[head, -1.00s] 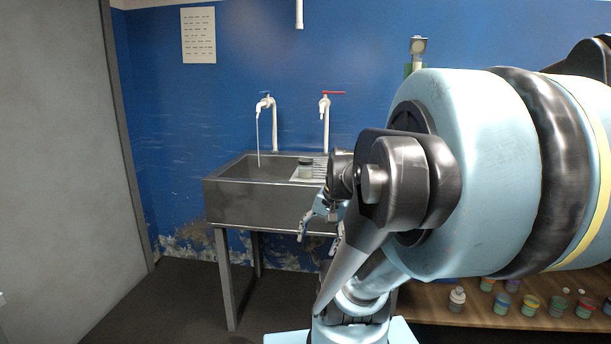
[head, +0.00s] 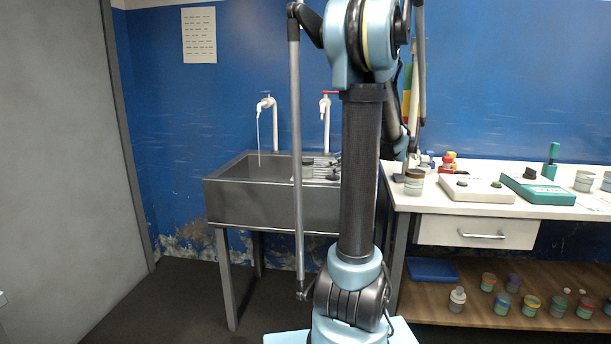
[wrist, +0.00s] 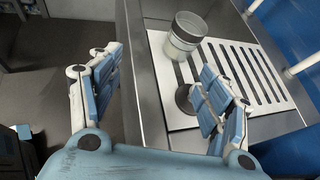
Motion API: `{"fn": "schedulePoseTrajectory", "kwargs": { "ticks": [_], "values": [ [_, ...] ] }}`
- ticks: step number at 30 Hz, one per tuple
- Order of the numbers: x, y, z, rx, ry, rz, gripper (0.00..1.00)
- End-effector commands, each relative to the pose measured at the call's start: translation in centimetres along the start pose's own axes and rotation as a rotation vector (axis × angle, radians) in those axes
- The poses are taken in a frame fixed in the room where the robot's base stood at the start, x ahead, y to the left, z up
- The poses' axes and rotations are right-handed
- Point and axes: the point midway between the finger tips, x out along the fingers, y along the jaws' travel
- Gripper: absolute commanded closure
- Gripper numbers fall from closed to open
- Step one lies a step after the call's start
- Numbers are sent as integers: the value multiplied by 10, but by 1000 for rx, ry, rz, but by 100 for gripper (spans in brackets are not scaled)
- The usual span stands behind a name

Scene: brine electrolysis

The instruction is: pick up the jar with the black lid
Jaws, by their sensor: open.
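A round black top (wrist: 184,97), which looks like the black lid of a jar, shows on the sink's ribbed drainboard (wrist: 262,80) in the wrist view. The right finger partly covers it, and the body below it can hardly be seen. A dark shape in the head view (head: 333,177) seems to be the same thing, beside my arm. My gripper (wrist: 157,65) is open and empty. Its two fingers are spread over the sink's front rim and the drainboard, with the right finger nearest the black top. In the head view my gripper is hidden or unclear behind my arm.
A clear jar with a greyish top (wrist: 187,32) stands close by on the drainboard. White taps (head: 266,105) rise at the wall behind the metal sink (head: 270,205). A white bench (head: 460,200) with jars and devices is to the right.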

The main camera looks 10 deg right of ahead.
Motion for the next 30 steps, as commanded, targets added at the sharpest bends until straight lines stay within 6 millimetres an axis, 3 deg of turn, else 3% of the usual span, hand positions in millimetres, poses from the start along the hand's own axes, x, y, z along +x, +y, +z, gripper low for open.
{"fn": "schedulePoseTrajectory", "kwargs": {
  "ticks": [3,8,30],
  "values": [
    [-9,-22,-1,80,-47,-23,29],
    [-10,-32,-1,126,-74,-31,29],
    [99,-36,8,125,-74,-29,29]
  ]
}}
